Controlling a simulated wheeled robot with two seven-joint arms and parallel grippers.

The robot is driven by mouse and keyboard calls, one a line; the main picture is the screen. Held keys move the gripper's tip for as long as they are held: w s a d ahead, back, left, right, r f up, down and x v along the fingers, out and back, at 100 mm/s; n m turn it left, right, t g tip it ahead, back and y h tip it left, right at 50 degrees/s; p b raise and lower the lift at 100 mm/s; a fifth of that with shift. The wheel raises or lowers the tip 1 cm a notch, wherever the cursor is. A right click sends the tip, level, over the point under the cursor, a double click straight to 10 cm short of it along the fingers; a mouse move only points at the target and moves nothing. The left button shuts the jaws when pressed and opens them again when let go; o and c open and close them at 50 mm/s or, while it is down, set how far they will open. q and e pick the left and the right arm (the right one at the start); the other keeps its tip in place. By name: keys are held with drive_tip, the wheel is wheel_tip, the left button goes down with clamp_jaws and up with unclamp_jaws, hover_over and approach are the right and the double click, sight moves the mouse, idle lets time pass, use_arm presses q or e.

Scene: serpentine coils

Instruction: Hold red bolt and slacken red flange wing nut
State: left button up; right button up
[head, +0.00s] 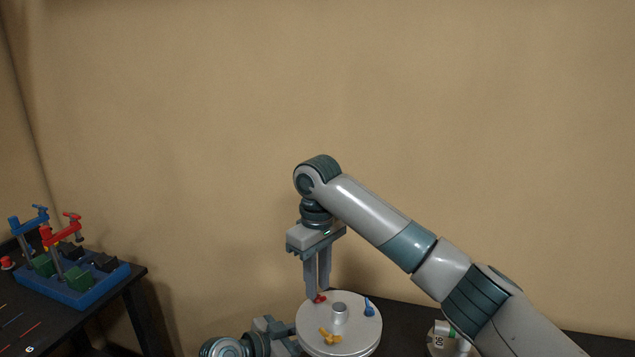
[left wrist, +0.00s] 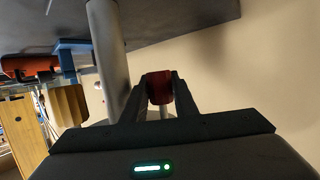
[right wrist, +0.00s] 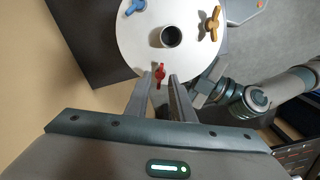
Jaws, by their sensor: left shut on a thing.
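The red wing nut (head: 320,299) sits on top of a round pale disc (head: 368,338), near its left edge. It also shows in the right wrist view (right wrist: 160,72). My right gripper (right wrist: 160,76) points down over it, fingers apart on either side of the nut; I cannot tell whether they touch it. In the left wrist view my left gripper (left wrist: 160,76) is shut on the red bolt (left wrist: 159,90), under the disc. In the head view the disc hides the bolt and left fingertips.
A dark table (head: 137,272) at the left holds a blue rack (head: 85,293) with red and blue clamps.

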drive_tip(key=shift+f, duration=0.45)
clamp_jaws()
